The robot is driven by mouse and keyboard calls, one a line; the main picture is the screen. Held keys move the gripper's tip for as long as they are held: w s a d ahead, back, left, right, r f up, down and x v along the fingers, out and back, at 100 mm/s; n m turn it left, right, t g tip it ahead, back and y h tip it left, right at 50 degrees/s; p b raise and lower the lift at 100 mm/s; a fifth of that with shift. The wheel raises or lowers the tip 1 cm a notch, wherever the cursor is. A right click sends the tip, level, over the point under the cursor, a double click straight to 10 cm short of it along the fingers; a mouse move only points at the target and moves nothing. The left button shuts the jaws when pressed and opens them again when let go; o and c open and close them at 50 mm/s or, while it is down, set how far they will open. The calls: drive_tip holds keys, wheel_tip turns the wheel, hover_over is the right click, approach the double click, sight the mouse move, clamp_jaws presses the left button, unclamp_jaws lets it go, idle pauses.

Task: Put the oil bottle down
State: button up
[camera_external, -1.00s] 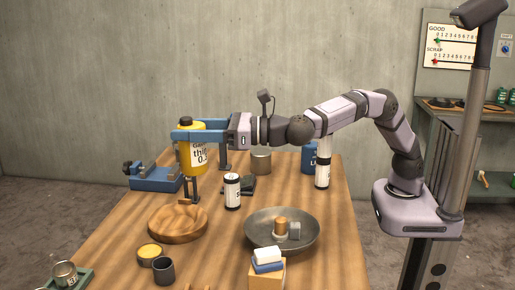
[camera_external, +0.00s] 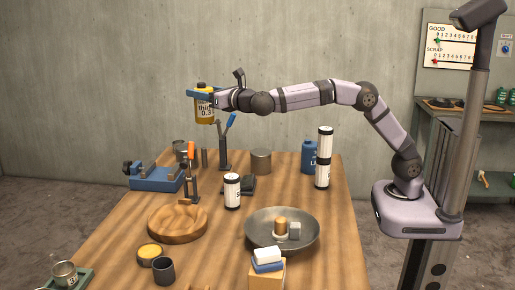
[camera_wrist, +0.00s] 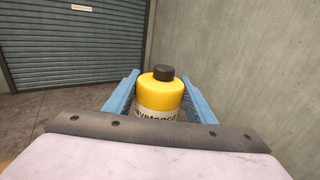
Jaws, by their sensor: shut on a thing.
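The oil bottle (camera_external: 204,108) is yellow with a dark cap and a pale label. My gripper (camera_external: 203,92) is shut on it, with blue fingers on either side, high above the far part of the wooden table (camera_external: 290,185). The bottle looks close to upright and apart from everything below. In the wrist view the bottle (camera_wrist: 160,97) stands between the two blue fingers; its lower part is hidden behind my gripper's body.
Below the bottle are toggle clamps with a blue handle (camera_external: 231,122) and an orange handle (camera_external: 191,152), a blue vise (camera_external: 155,178) and metal cans. A wooden bowl (camera_external: 178,222), a white bottle (camera_external: 232,191), a metal pan (camera_external: 260,236) and a tall white cylinder (camera_external: 324,158) stand nearer.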

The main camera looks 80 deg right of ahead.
sight(204, 122)
wheel_tip(204, 122, down, 11)
drive_tip(key=shift+r, duration=0.15)
wheel_tip(204, 122, down, 10)
drive_tip(key=p, duration=0.1)
drive_tip(key=shift+p, duration=0.4)
idle(0.5)
drive_tip(key=shift+f+b, duration=0.25)
drive_tip(key=shift+b, duration=0.1)
drive_tip(key=o, duration=1.3)
drive_tip(key=shift+r+p, duration=0.2)
drive_tip(key=shift+p, duration=0.2)
